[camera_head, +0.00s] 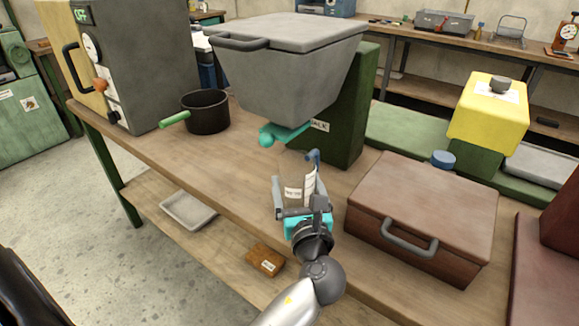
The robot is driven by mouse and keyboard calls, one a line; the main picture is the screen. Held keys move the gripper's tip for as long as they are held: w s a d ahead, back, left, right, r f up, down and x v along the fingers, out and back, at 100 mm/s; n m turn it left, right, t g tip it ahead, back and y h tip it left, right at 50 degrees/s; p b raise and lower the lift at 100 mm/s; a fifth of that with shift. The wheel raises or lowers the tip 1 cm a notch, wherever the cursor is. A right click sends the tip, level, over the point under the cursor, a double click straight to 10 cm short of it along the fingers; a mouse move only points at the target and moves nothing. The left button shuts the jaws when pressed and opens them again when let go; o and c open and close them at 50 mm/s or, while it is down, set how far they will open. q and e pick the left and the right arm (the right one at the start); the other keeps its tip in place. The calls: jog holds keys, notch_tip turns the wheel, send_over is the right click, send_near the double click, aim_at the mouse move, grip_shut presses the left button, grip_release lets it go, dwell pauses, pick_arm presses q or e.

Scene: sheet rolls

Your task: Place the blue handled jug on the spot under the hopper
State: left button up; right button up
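The blue handled jug (294,176) is clear, with a white label and a blue handle at its upper right. It stands upright in front of and below the teal spout of the grey hopper (285,80). My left gripper (299,192) has one finger on each side of the jug and looks shut on it. Whether the jug's base touches the wooden bench (245,185) is hidden by the gripper. The spot under the hopper cannot be made out. My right gripper is not in view.
A brown case (425,205) lies close to the right of the jug. A dark pot (207,112) with a green handle stands to the left. The hopper's green column (345,130) rises behind. The bench is clear between pot and jug.

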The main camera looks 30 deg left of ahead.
pick_arm(q)
jog(key=b+x, duration=0.1)
jog(key=x, duration=0.5)
jog(key=shift+w+a, duration=0.2)
jog(key=shift+w, duration=0.05)
jog(key=b+x, duration=0.1)
jog(key=x, duration=0.1)
jog(key=shift+w+a, duration=0.25)
jog(key=shift+w+a+f+b, duration=0.2)
jog(key=shift+w+f+b, duration=0.05)
jog(key=shift+f+b, duration=0.25)
jog(key=shift+f, duration=0.25)
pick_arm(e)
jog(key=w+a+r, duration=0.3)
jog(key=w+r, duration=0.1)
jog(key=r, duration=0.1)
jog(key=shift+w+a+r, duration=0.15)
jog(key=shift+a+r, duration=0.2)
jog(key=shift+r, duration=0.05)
pick_arm(q)
jog(key=o, duration=1.3)
jog(key=shift+s+f, duration=0.1)
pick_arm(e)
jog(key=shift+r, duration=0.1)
